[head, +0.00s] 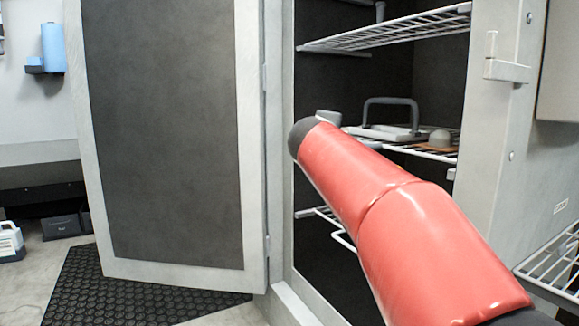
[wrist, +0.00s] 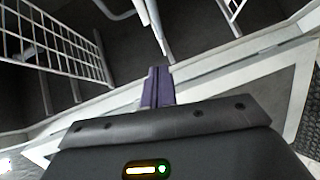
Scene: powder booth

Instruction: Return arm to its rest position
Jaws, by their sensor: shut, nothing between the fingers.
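My gripper (wrist: 158,85) shows in the wrist view with its purple-grey fingers together and nothing between them. It points toward the open cabinet's lower frame and wire racks. In the head view my red arm reaches from the lower right toward the cabinet, and my gripper is hidden from that view.
The grey cabinet door (head: 165,140) stands open on the left. Inside are wire shelves (head: 400,28); the middle one holds a grey-handled item (head: 390,130) and a small brown-and-grey object (head: 438,140). A wire rack (head: 555,265) is at the lower right. A black mat (head: 110,290) lies on the floor.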

